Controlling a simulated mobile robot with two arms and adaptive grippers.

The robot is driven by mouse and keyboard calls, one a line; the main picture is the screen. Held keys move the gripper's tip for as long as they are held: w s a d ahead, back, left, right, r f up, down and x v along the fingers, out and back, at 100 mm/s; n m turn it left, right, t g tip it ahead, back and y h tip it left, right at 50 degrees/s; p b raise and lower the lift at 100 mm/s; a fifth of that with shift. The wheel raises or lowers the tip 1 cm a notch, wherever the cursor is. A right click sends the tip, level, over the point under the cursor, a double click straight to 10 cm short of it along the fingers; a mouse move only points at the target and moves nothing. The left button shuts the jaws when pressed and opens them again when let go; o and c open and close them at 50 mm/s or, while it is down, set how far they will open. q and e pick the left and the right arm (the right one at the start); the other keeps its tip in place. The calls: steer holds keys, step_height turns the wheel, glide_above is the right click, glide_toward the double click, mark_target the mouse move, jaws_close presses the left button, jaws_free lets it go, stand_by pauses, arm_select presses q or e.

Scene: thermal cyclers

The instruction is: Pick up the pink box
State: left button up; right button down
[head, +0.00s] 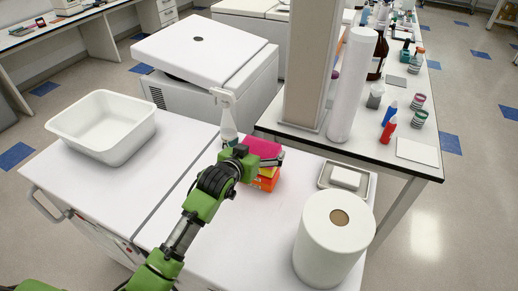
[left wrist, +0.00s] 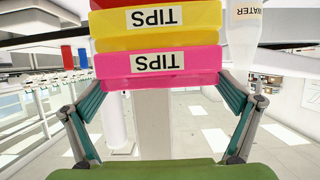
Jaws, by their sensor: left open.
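The pink box (head: 264,146) lies on top of a stack with a yellow box (head: 267,170) and an orange box (head: 264,183) below it. In the left wrist view, which is upside down, the pink box (left wrist: 205,62) carries a "TIPS" label and faces me. My left gripper (head: 260,160) is at the near side of the stack. It also shows in the left wrist view (left wrist: 162,105), with its fingers open and spread to either side of the pink box. I cannot tell whether they touch it. My right gripper is not in view.
A water bottle (head: 229,125) stands close beside the stack, at its back left. A white tub (head: 108,126) is on the left, a paper roll (head: 329,238) at the front right, and a small tray (head: 347,180) to the right.

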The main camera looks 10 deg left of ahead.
arm_select(q)
steer(key=shift+x, duration=1.4)
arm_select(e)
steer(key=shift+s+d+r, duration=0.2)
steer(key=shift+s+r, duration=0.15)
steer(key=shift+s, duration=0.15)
arm_select(q)
steer(key=c, duration=1.1)
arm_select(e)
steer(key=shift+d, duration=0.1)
arm_select(q)
steer(key=shift+r, duration=0.1)
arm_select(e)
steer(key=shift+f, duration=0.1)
